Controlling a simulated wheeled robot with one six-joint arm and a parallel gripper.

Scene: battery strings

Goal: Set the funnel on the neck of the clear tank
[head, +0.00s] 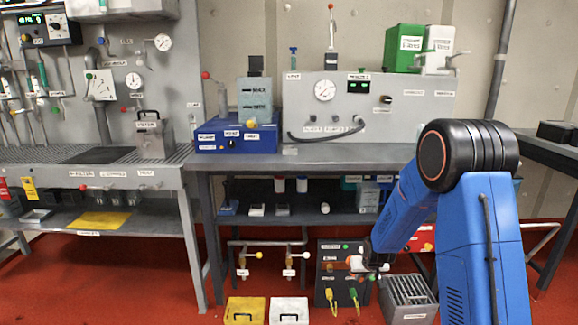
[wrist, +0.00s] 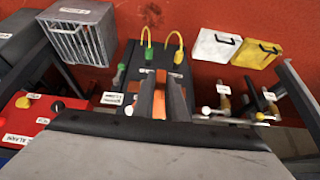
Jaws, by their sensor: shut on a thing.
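The clear tank (head: 254,99) looks like the pale, see-through, blue-grey vessel with labels, upright on a blue box at the left end of the middle bench. My gripper (head: 366,268) is low in front of that bench, well below the tank and to its right. In the wrist view my gripper (wrist: 160,90) shows dark fingers with orange between them. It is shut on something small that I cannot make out. I cannot pick out a funnel for certain in either view.
The bench top (head: 330,155) is clear in front of the grey gauge panel (head: 360,98). A metal cage box (head: 408,296), yellow case (head: 244,310) and white case (head: 289,310) stand on the red floor.

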